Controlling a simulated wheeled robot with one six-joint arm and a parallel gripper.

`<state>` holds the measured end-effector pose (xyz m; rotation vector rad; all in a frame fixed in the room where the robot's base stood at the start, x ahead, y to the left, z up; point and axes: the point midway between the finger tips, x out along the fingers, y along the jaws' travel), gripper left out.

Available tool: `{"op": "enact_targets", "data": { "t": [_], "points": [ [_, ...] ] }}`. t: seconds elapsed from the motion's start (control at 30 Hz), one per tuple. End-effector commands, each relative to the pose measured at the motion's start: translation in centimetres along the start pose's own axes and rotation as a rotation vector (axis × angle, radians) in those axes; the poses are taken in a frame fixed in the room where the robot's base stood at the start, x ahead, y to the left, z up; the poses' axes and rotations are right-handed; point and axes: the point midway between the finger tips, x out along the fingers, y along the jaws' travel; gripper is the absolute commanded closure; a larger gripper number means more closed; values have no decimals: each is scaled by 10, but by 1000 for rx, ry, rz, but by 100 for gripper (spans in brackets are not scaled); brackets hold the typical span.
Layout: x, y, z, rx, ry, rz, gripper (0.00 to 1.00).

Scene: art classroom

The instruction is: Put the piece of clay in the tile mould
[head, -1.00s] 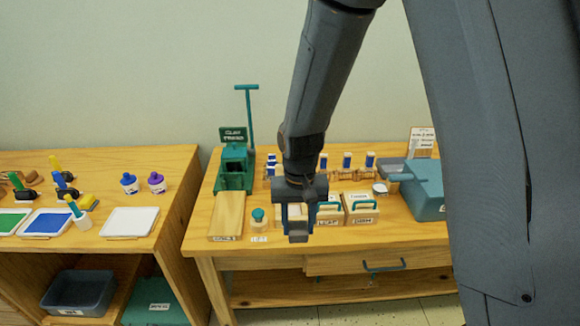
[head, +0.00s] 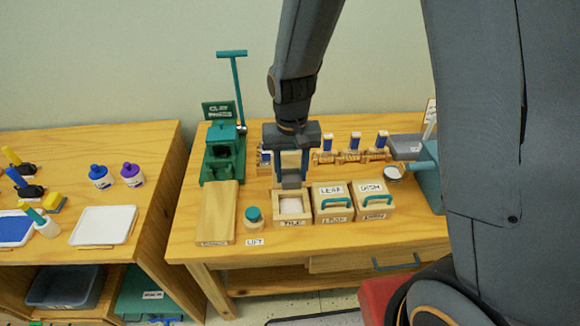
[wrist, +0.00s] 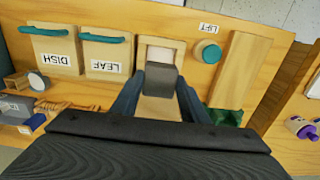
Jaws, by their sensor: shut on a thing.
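The piece of clay (head: 291,180), a grey block, is held in my gripper (head: 291,168). In the wrist view the clay (wrist: 162,82) sits between the two fingers of my gripper (wrist: 160,95). The tile mould (head: 293,221) is an open square wooden box with a pale inside and a "TILE" label. In the head view the clay appears just above the mould's back edge. In the wrist view the tile mould (wrist: 147,54) shows just beyond the clay, which covers part of it. I cannot tell the exact height of the clay above it.
Leaf (head: 332,203) and dish (head: 372,201) moulds with teal handles stand to the right. A teal-topped knob (head: 253,216) and wooden board (head: 217,213) are to the left. A green clay press (head: 222,155) stands behind the board. Wooden rollers (head: 350,156) lie further back.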

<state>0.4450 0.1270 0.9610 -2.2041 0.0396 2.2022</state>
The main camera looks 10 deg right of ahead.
Motion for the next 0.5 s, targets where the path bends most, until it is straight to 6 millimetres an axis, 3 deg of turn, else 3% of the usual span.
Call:
{"op": "enact_targets", "data": {
  "t": [0.5],
  "points": [
    [44,-1,0,-3,0,0,86]
  ]
}}
